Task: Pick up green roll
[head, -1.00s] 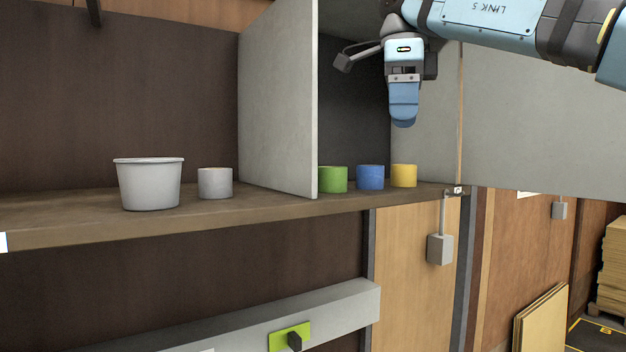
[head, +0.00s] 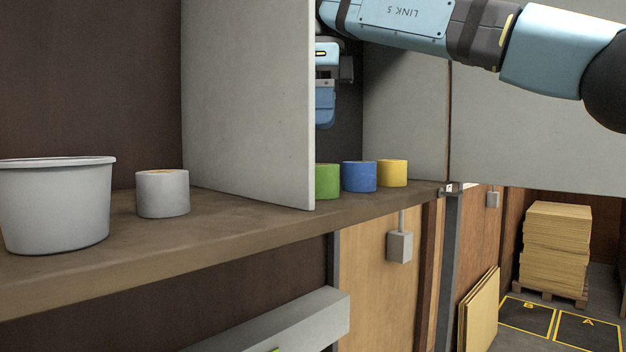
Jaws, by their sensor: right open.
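The green roll (head: 326,182) stands upright on the shelf just right of the grey door panel, which hides its left side. A blue roll (head: 359,177) and a yellow roll (head: 392,173) stand to its right in a row. My right gripper (head: 325,122) is above the green roll, pointing down, with a gap between them. The door panel's edge hides part of it. It is open and empty. My left gripper is not in view.
The grey door panel (head: 248,105) stands upright on the shelf, left of the gripper. A white tub (head: 55,208) and a grey-white roll (head: 162,195) are on the shelf left of the panel. The shelf (head: 240,225) front is clear.

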